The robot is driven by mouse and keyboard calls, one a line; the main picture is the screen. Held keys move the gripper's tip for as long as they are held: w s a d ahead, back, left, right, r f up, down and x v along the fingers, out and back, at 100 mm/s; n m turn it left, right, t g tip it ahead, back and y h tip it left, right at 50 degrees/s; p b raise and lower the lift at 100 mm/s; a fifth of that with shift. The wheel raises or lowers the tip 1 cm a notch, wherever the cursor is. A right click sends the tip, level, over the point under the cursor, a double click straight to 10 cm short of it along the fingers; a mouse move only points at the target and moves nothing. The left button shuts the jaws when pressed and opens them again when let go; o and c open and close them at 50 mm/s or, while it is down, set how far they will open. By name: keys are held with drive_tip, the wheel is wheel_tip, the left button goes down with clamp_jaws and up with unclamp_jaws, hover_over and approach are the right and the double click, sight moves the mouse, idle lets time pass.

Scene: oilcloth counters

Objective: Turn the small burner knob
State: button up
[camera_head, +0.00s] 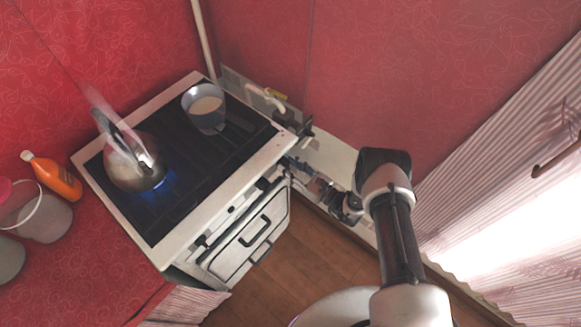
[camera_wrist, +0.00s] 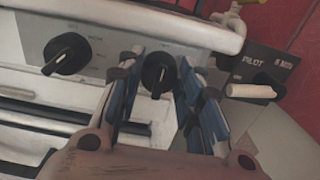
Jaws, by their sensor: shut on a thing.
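In the head view my gripper (camera_head: 303,168) is at the right front corner of the stove (camera_head: 205,222), where the fingers hide the knob. Another black knob (camera_wrist: 67,53) is on the panel to the left, apart from the fingers.
A kettle (camera_head: 136,163) stands over a blue flame, and a grey pot (camera_head: 206,108) stands on the back of the stove. A dark plate marked PILOT with a pale handle (camera_wrist: 251,91) is close right of my fingers. An orange bottle (camera_head: 55,177) stands left.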

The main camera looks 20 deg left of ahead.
drive_tip(key=shift+f+m+b, duration=0.1)
drive_tip(key=shift+m+b, duration=0.2)
drive_tip(key=m+b, duration=0.3)
drive_tip(key=m, duration=0.5)
drive_tip(key=m+b, duration=0.4)
drive_tip(key=m, duration=0.5)
drive_tip(key=m+b, duration=0.3)
drive_tip(key=m, duration=0.6)
drive_tip(key=shift+w+f, duration=0.1)
drive_tip(key=shift+f, duration=0.25)
drive_tip(key=shift+m, duration=0.3)
drive_tip(key=o, duration=1.1)
drive_tip(key=shift+c, duration=0.2)
